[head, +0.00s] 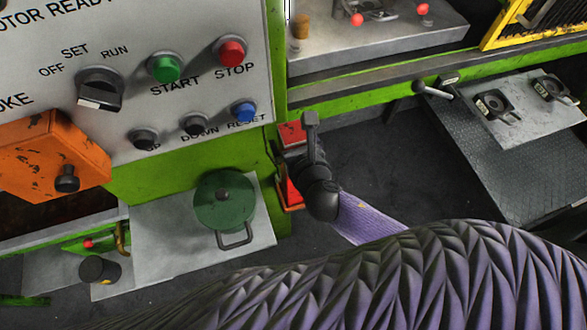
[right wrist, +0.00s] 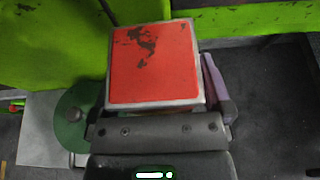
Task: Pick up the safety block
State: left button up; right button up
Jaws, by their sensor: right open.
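The safety block appears to be the red block with pale edges and dark worn patches. In the right wrist view the red block (right wrist: 152,70) fills the middle, its flat face towards the camera, just ahead of my right gripper (right wrist: 160,118). In the head view the red block (head: 291,133) stands beside the green press frame, partly hidden behind my right gripper (head: 292,155). My right gripper is open and close to the block. I cannot tell whether its fingers touch the block. My left gripper is not in view.
The control panel (head: 130,60) with buttons is at upper left. A grey shelf (head: 160,235) with a round green lidded container (head: 224,200) stands left of the block. A grey work plate (head: 525,115) is at right. Dark floor (head: 375,150) lies between.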

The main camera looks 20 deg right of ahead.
grip_shut()
jog(key=shift+r, duration=0.15)
dwell(0.4)
